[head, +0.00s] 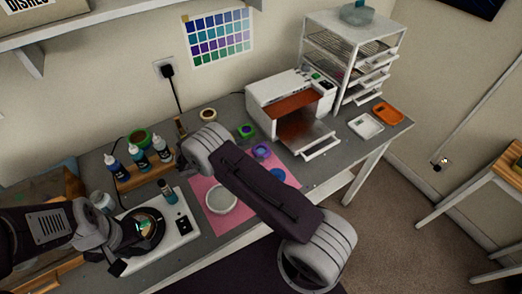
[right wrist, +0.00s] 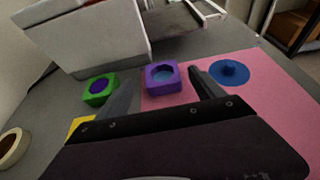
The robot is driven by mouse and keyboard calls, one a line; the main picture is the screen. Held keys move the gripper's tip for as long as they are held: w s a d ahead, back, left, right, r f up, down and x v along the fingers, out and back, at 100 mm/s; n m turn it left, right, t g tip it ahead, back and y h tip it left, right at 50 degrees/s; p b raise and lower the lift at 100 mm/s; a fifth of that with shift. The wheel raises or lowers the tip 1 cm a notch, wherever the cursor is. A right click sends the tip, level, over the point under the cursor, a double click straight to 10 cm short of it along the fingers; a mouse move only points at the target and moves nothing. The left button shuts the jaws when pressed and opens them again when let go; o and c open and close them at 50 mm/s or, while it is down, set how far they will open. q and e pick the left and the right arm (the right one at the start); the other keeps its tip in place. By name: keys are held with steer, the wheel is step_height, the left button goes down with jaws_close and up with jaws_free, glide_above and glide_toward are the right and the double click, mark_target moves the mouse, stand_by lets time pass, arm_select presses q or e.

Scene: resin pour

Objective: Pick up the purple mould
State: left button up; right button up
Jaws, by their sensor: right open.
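The purple mould (head: 261,151) is a small block with a round blue-lined hollow. It sits at the far edge of the pink mat (head: 252,221), partly behind my right arm in the head view. In the right wrist view the purple mould (right wrist: 165,88) lies ahead, between the lines of my right gripper's fingers (right wrist: 162,92). The fingers are spread and hold nothing; whether they reach beside the mould I cannot tell. In the head view my right arm hides its fingers. My left gripper (head: 122,256) is over the front left of the bench, by the white device; its jaw opening is unclear.
A white printer-like box (head: 283,86) stands behind. A round pale dish (head: 221,200) and several dropper bottles (head: 139,155) are leftward.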

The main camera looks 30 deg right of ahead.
mark_target(266, 148)
steer(key=p+x, duration=0.1)
steer(key=x, duration=0.3)
steer(key=shift+s+d, duration=0.15)
steer(key=shift+s, duration=0.05)
steer(key=shift+w+d+f, duration=0.1)
steer(key=shift+d+f, duration=0.05)
steer(key=shift+f, duration=0.1)
steer(key=c, duration=1.5)
steer(key=shift+o, duration=0.2)
steer(key=shift+r, duration=0.15)
